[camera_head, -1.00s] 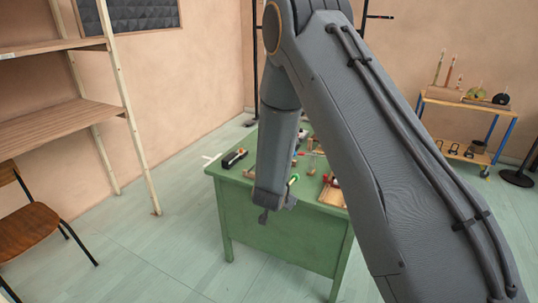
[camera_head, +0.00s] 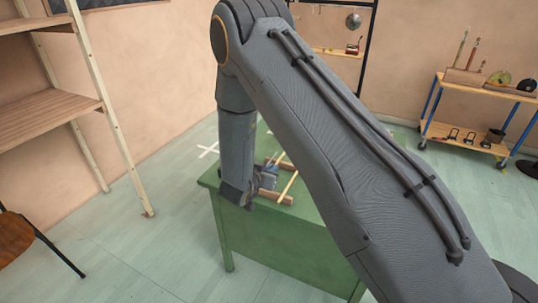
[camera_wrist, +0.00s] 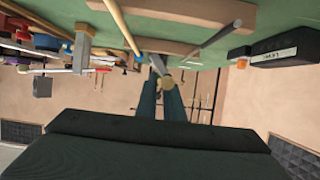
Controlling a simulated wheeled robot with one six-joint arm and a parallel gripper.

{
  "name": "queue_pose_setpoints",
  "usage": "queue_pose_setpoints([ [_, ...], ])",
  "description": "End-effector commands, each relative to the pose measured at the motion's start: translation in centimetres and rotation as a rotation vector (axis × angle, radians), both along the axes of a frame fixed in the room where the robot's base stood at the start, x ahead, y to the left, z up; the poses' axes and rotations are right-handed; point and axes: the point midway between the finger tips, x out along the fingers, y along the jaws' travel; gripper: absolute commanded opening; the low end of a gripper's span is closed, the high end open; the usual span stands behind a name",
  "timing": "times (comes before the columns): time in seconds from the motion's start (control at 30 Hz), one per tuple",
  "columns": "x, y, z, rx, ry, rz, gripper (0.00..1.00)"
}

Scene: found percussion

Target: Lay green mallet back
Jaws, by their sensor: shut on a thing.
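My gripper (camera_wrist: 165,86) is shut on a slim, pale, tan-ended piece, which I take to be the green mallet's handle (camera_wrist: 169,82). No green head shows, so the mallet's tilt cannot be told. In the head view my gripper (camera_head: 240,193) is at the left front part of the green table (camera_head: 285,240), its fingers largely hidden. A wooden rack (camera_head: 284,198) with pale sticks lies just right of it. In the wrist view, the rack's bar (camera_wrist: 140,43) lies beyond the fingertips, with a wooden stick (camera_wrist: 122,24) and a grey rod (camera_wrist: 214,40) across it. Contact with the rack cannot be told.
A wooden shelf (camera_head: 45,105) stands left, a cart (camera_head: 465,140) right. My arm hides much of the table.

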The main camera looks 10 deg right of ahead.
Motion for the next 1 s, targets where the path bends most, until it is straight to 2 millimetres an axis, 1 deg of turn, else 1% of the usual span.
queue_pose_setpoints([
  [0.27,0.0,-0.7,0.0,-0.016,-0.001,-0.010,0.00],
  [0.57,-0.1,-0.5,0.0,-0.015,-0.001,-0.009,0.00],
  [0.77,-0.1,-0.6,-1.2,-0.014,-0.001,-0.011,0.00],
  [1.0,-0.1,-0.5,-3.7,-0.015,0.001,-0.009,0.00],
])
